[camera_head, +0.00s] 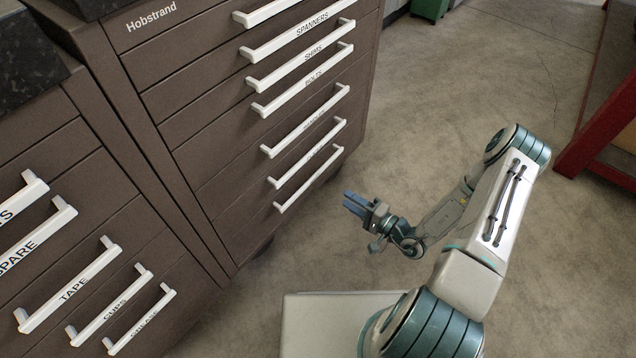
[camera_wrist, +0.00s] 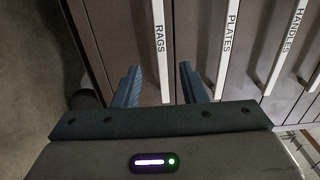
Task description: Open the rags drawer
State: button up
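The rags drawer's white bar handle (camera_wrist: 161,50) is labelled RAGS in the wrist view. In the head view, the lowest handle (camera_head: 309,181) on the brown cabinet appears to be the same one, but I cannot read its label there. Its drawer front looks flush with the cabinet. My gripper (camera_head: 348,203) is in front of the cabinet, low over the floor, and looks apart from the handle. In the wrist view, my gripper (camera_wrist: 160,85) has its two blue fingers spread, with the handle's end showing between them. Nothing is held.
The plates handle (camera_wrist: 229,45) and handles handle (camera_wrist: 287,48) are beside the rags handle in the wrist view. A second brown cabinet (camera_head: 75,190) stands at the left. A red-framed bench (camera_head: 598,115) is at the right. Open concrete floor (camera_head: 440,110) lies between.

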aim_at(315, 178)
jog(key=b+x, duration=0.3)
jog(key=x, duration=0.8)
jog(key=shift+a, duration=0.1)
jog(key=shift+w+a+b, duration=0.3)
jog(key=shift+w+a, duration=0.15)
jog(key=shift+a, duration=0.05)
grip_shut()
